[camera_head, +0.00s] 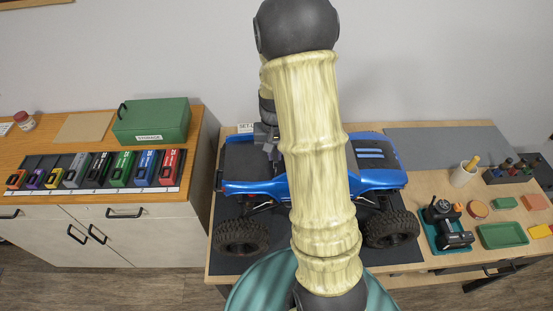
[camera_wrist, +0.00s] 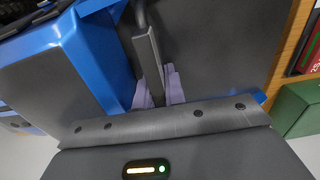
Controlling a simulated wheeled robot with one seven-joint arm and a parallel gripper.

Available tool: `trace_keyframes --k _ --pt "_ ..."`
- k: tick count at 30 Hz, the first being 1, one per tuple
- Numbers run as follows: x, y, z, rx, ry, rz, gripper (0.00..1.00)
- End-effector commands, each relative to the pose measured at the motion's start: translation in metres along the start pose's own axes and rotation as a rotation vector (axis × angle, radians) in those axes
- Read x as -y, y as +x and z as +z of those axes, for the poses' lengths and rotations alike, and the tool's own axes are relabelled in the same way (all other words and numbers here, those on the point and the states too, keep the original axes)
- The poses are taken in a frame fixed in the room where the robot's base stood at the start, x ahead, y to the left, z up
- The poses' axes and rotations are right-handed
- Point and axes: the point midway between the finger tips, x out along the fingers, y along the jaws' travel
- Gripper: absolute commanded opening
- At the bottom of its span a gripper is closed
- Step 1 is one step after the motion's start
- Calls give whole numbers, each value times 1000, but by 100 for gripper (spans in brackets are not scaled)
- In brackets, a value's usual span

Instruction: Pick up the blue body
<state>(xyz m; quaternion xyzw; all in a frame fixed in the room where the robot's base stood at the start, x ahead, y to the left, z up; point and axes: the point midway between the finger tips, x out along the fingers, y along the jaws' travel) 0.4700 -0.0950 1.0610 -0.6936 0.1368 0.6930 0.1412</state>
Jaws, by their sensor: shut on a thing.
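The blue body (camera_head: 378,179) sits over the wheels of the RC crawler on a dark mat, with its middle hidden behind my arm. It also shows in the wrist view (camera_wrist: 98,62) as a blue frame beside dark grey panels. My gripper (camera_head: 272,158) points down at the left part of the body. In the wrist view its pale lavender pads (camera_wrist: 158,88) are shut around a thin grey bar of the body. The contact is partly hidden in the head view.
A wooden cabinet at the left carries a green storage box (camera_head: 152,121) and a row of coloured packs (camera_head: 98,169). At the right of the bench (camera_head: 425,185) are a teal tray (camera_head: 436,239) with dark parts, a green tray (camera_head: 502,235) and a cup (camera_head: 462,176).

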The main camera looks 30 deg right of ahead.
Motion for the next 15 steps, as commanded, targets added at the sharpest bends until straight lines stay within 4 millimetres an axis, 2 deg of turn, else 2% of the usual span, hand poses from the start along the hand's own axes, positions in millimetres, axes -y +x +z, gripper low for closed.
trace_keyframes --k 6,9,15 --pt "0 -44 -1 -7 0 -1 0" --pt "0 -59 -1 -5 0 -1 0" --pt "0 -71 0 -1 1 0 0"
